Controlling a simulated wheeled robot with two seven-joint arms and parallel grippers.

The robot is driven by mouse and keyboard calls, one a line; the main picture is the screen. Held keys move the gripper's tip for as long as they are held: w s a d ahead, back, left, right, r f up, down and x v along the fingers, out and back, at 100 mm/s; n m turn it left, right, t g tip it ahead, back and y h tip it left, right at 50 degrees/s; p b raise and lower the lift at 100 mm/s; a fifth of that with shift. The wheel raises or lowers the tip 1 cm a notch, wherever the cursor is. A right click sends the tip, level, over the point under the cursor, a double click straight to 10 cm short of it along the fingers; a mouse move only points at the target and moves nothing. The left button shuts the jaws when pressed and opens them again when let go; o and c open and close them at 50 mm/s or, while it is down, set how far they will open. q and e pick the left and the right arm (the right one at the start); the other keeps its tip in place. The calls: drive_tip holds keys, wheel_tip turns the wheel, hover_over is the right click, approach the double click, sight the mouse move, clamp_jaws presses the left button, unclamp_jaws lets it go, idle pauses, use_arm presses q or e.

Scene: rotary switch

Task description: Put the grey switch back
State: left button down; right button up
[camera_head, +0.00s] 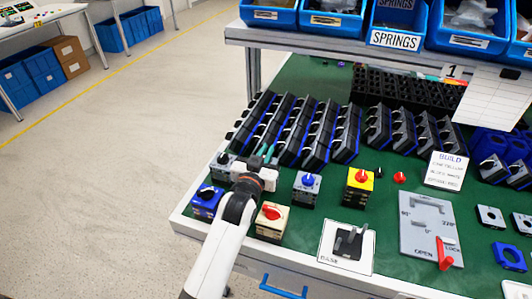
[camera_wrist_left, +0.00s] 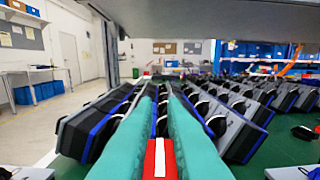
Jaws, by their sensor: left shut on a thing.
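My left gripper (camera_head: 264,155) is over the far left part of the green bench, its teal fingers pointing toward the black racks. In the left wrist view, the fingers (camera_wrist_left: 163,95) are shut on a red knob (camera_wrist_left: 160,160) with a white stripe. What lies below this knob is hidden, so I cannot tell which switch body it belongs to. My right gripper is not in view.
A blue switch (camera_head: 207,199) and a beige switch (camera_head: 272,214) stand near the front edge. A yellow switch (camera_head: 359,180) is farther right. Black racks (camera_head: 283,125) rise behind. A white base plate (camera_head: 346,245) and a grey fixture (camera_head: 429,225) lie at front right.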

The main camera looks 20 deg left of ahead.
use_arm(q)
drive_tip(key=shift+f, duration=0.6)
drive_tip(key=c, duration=1.5)
unclamp_jaws()
drive_tip(key=shift+r, duration=0.75)
drive_tip(key=s, duration=1.2)
drive_tip(key=shift+a, duration=0.2)
drive_tip(key=shift+f, duration=0.1)
